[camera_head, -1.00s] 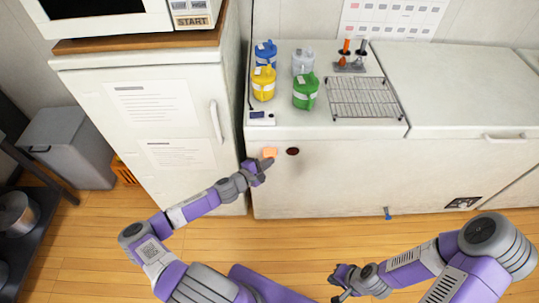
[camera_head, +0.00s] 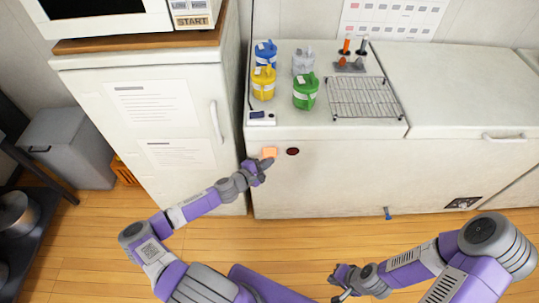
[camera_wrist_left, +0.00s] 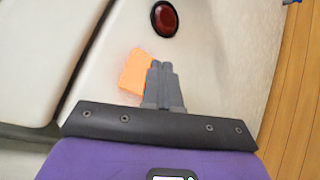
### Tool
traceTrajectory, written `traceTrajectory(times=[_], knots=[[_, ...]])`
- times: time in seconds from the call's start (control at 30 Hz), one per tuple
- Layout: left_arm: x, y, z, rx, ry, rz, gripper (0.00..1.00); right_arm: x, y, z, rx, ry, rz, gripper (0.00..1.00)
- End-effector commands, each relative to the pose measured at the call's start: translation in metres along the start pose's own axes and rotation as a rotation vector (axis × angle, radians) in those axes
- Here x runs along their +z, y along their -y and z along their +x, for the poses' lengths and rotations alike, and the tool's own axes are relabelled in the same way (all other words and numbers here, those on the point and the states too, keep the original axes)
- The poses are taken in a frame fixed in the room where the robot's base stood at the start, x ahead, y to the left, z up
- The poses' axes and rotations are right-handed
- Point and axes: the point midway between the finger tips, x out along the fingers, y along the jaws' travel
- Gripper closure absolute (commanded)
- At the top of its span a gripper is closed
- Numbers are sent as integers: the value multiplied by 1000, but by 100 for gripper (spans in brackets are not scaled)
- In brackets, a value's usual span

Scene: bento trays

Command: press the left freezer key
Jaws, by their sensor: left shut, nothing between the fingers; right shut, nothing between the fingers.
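The left freezer key, an orange square (camera_head: 269,152), is on the white freezer's front face near its left end. A round dark red key (camera_head: 292,151) sits just right of it. My left gripper (camera_head: 267,162) is shut and empty, with its tips at the lower edge of the orange key. In the left wrist view, the shut fingertips (camera_wrist_left: 161,66) overlap the right part of the orange key (camera_wrist_left: 134,72); I cannot tell whether they touch it. The red key (camera_wrist_left: 165,18) is clear of them. My right gripper (camera_head: 342,284) is shut and empty, low over the floor.
On the freezer (camera_head: 355,168) stand blue, yellow, grey and green jugs (camera_head: 305,92), a wire rack (camera_head: 362,97) and a small white device (camera_head: 261,118). A white fridge (camera_head: 170,130) stands close on the left. The freezer front right of the keys is mostly clear.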

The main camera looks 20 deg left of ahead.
Motion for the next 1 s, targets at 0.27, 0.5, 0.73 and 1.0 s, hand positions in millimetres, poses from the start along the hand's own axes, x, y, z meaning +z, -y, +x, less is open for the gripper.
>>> traceTrajectory(times=[0.27,0.5,0.73,1.0], knots=[[-4,-4,6,0,0,2,100,0,-1,2,0,0,0,100],[-4,-4,6,0,0,1,100,0,0,1,0,0,0,100],[-5,-5,7,0,0,1,100,0,-1,2,0,0,0,100],[-6,-6,9,0,0,0,100,0,-1,2,0,0,0,100]])
